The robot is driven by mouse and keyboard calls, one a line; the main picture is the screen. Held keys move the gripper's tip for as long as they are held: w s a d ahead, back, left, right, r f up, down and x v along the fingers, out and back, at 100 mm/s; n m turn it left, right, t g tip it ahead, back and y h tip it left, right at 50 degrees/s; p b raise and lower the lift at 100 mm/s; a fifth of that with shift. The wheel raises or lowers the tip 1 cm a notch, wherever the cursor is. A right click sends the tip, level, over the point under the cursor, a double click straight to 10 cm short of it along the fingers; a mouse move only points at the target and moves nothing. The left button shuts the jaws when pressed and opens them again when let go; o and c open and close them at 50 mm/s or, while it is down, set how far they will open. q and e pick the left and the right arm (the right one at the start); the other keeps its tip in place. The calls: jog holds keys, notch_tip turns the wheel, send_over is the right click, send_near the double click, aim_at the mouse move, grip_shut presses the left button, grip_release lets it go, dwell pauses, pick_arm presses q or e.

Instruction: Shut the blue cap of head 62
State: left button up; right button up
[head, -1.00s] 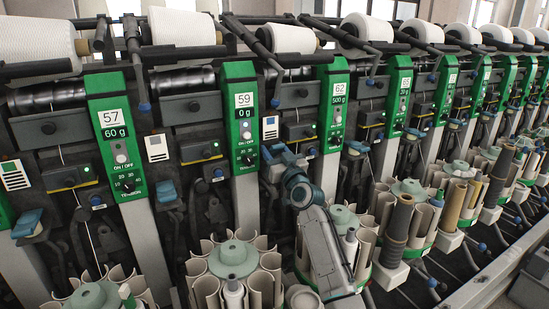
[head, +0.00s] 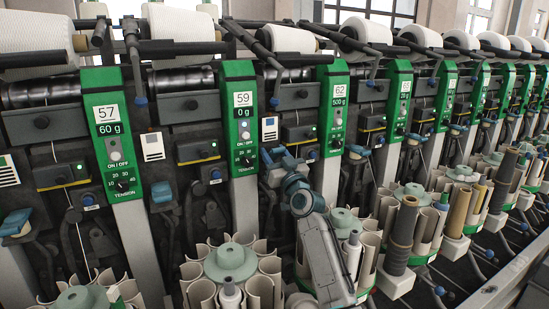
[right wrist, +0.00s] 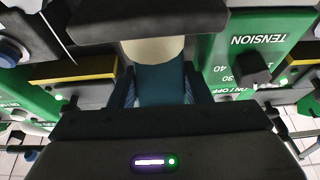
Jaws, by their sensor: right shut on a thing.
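The blue cap (right wrist: 160,83) of head 62 shows in the right wrist view, between the two dark fingers of my right gripper (right wrist: 160,92). The gripper is shut on it. A cream-coloured round part lies just beyond the cap. In the head view my right gripper (head: 280,163) is at the unit between the green panels marked 59 (head: 240,115) and 62 (head: 337,105). The gripper and wrist largely hide the cap there, and I cannot tell its exact tilt. My left gripper is not in view.
Another blue cap (head: 162,193) sits left of panel 59, and one (head: 357,151) right of panel 62. Round magazines of cream tubes (head: 232,263) stand below, close around my right forearm. White yarn cones (head: 180,36) line the top.

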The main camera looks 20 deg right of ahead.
jog(key=shift+r, duration=0.1)
jog(key=o, duration=1.1)
jog(key=shift+s+f, duration=0.25)
jog(key=v, duration=0.7)
jog(key=shift+d+r, duration=0.1)
